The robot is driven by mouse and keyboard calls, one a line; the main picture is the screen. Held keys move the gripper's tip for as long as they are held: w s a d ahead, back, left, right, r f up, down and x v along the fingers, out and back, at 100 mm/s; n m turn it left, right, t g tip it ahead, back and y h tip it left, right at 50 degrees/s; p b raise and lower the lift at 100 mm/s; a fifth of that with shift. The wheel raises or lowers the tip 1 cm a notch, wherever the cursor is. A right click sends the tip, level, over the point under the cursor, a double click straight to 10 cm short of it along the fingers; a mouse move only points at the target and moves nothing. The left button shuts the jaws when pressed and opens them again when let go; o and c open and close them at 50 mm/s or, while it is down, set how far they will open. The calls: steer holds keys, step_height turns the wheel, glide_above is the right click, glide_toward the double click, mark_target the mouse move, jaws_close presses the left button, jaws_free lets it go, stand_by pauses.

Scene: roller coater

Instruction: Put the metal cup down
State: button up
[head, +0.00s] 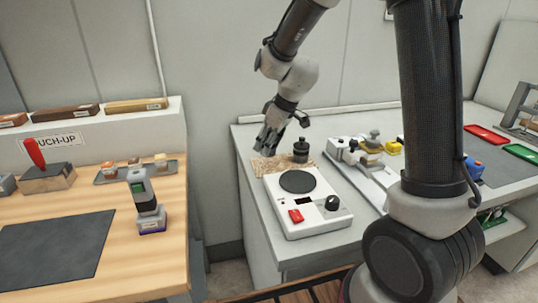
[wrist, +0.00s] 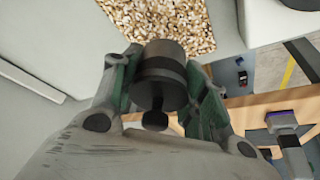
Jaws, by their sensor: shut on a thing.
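My gripper (head: 268,140) is shut on a dark grey, round metal cup (wrist: 164,72), seen between both fingers in the wrist view. The cup has a lighter grey band at its far end and a dark knob-like part nearer the camera. In the head view my fingers point down at the left end of a speckled tan mat (head: 272,164), and the cup is hard to make out there. Whether the cup touches anything beneath it cannot be told.
A black knobbed piece (head: 300,152) stands on the mat, right of my gripper. A white hotplate-like device (head: 306,208) stands in front of it. A white rack (head: 366,165) with small items is to the right. A wooden table (head: 150,250) is at left, across a gap.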

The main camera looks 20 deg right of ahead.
steer(key=shift+f, duration=1.95)
steer(key=shift+f, duration=0.15)
steer(key=o, duration=1.1)
steer(key=shift+o, duration=0.2)
steer(key=v, duration=1.2)
steer(key=s+d+r+m+h, duration=0.1)
steer(key=s+d+r+m, duration=0.1)
steer(key=s, duration=0.6)
steer(key=s+d+r+m+h, duration=0.1)
steer(key=s+d+r+m, duration=0.1)
steer(key=s+d+m, duration=0.2)
steer(key=s+d+r+m+t+h, duration=0.1)
steer(key=s+d+r+m, duration=0.1)
steer(key=s+d, duration=0.5)
steer(key=s+m, duration=0.1)
steer(key=s, duration=0.5)
steer(key=shift+r, duration=0.35)
